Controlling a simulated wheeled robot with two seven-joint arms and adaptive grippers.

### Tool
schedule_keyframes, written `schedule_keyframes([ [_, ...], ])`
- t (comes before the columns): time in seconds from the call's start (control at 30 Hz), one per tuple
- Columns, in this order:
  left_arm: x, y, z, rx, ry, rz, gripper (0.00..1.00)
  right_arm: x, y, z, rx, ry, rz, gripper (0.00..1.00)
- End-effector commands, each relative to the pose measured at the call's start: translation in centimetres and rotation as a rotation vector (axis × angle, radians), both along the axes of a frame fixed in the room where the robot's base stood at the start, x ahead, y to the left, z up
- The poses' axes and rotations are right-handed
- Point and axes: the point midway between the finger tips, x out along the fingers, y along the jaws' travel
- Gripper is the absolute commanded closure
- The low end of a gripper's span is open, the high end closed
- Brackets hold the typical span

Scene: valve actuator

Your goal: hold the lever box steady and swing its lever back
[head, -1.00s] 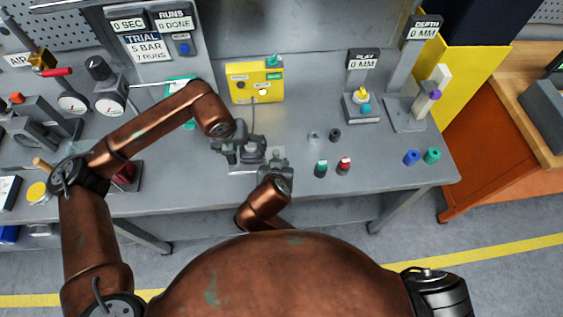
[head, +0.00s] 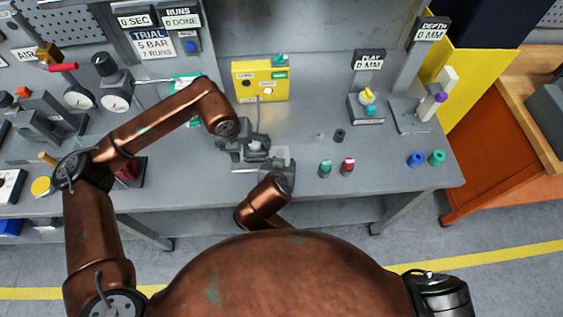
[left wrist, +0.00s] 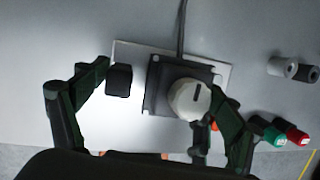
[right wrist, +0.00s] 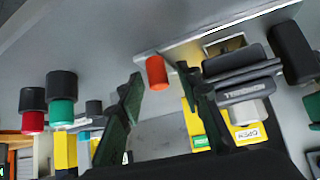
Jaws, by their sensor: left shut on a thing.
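The lever box (left wrist: 158,85), dark with a round white dial (left wrist: 188,99), sits on a light plate (left wrist: 225,72) on the bench. My left gripper (left wrist: 155,95) has its fingers on either side of the box and is shut on it; in the head view the gripper hides most of the box. An orange lever grip (right wrist: 157,72) shows in the right wrist view. My right gripper (right wrist: 160,85) is open, its fingers either side of the grip in that picture; contact cannot be told. A bit of orange shows beside a left finger in the left wrist view.
A yellow box (head: 260,88) with a cable stands behind the lever box. Green-topped (head: 325,169) and red-topped (head: 347,167) pieces stand to its right, with small grey and dark cylinders behind them. Gauges are at left.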

Motion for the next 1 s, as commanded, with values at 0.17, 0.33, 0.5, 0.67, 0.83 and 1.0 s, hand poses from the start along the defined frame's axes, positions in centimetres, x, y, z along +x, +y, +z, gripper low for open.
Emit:
schedule_keyframes([
  [0.17,-0.3,0.2,-0.7,0.006,0.012,0.004,0.68,0.0,0.0,0.0,0.0,-0.001,0.0,0.67],
  [0.33,-0.2,0.2,-0.7,0.005,0.012,0.006,0.68,0.1,-0.2,0.0,0.001,-0.002,0.017,0.67],
  [0.5,-0.2,0.2,-0.7,0.005,0.012,0.008,0.68,0.2,-0.8,0.0,-0.002,-0.004,0.098,0.67],
  [0.67,-0.2,0.3,-0.7,0.006,0.012,0.008,0.68,0.3,-1.6,0.0,-0.003,-0.005,0.216,0.67],
  [0.83,-0.2,0.3,-0.7,0.006,0.012,0.008,0.68,0.6,-2.4,0.0,-0.006,-0.002,0.344,0.67],
  [1.0,-0.2,0.3,-0.7,0.006,0.012,0.007,0.68,1.0,-3.1,0.0,-0.007,-0.003,0.475,0.67],
])
